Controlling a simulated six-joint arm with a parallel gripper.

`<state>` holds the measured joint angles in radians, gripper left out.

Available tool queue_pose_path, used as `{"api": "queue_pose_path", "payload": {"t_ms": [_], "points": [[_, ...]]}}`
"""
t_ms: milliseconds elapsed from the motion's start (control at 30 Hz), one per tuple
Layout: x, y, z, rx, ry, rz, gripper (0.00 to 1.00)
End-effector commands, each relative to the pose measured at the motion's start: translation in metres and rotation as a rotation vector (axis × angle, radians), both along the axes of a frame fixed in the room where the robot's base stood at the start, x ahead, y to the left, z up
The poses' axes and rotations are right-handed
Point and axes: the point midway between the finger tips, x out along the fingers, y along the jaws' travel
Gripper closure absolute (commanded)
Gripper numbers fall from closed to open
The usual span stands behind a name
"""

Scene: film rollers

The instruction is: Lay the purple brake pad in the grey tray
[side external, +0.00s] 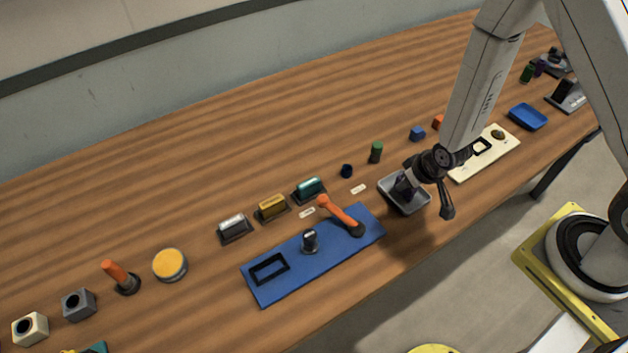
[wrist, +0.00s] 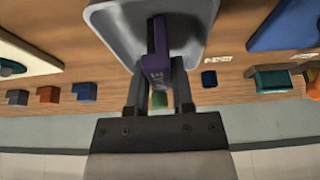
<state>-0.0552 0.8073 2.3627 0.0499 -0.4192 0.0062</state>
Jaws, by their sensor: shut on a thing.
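The purple brake pad (wrist: 158,62) is between the fingers of my gripper (wrist: 158,90) in the wrist view. My gripper is shut on it. The pad's far end shows against the inside of the grey tray (wrist: 112,22). In the side view my gripper (side external: 405,184) points down at the grey tray (side external: 413,207), with its tip over or within the rim. The pad is small and dark there and mostly hidden by the gripper. I cannot tell whether the pad touches the tray floor.
A blue board (side external: 295,285) with an orange-handled tool (side external: 340,213) lies left of the tray. A cream board (side external: 478,165) lies to its right. A green cylinder (side external: 376,152) and a dark blue block (side external: 346,171) stand behind it. The table's front edge is close.

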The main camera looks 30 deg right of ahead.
Motion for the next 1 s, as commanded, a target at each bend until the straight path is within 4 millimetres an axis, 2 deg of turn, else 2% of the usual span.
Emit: {"api": "queue_pose_path", "payload": {"t_ms": [100, 133, 200, 233, 667, 1000], "points": [[0.000, 0.000, -0.003, 0.000, 0.001, 0.000, 1.00], [0.000, 0.000, -0.003, 0.000, 0.001, 0.000, 0.61], [0.000, 0.000, -0.002, 0.000, 0.001, 0.000, 0.39], [0.000, 0.000, -0.002, 0.000, 0.001, 0.000, 0.36], [0.000, 0.000, 0.000, 0.000, 0.000, 0.000, 0.36], [-0.006, 0.000, 0.017, 0.000, -0.001, 0.000, 0.36]]}}
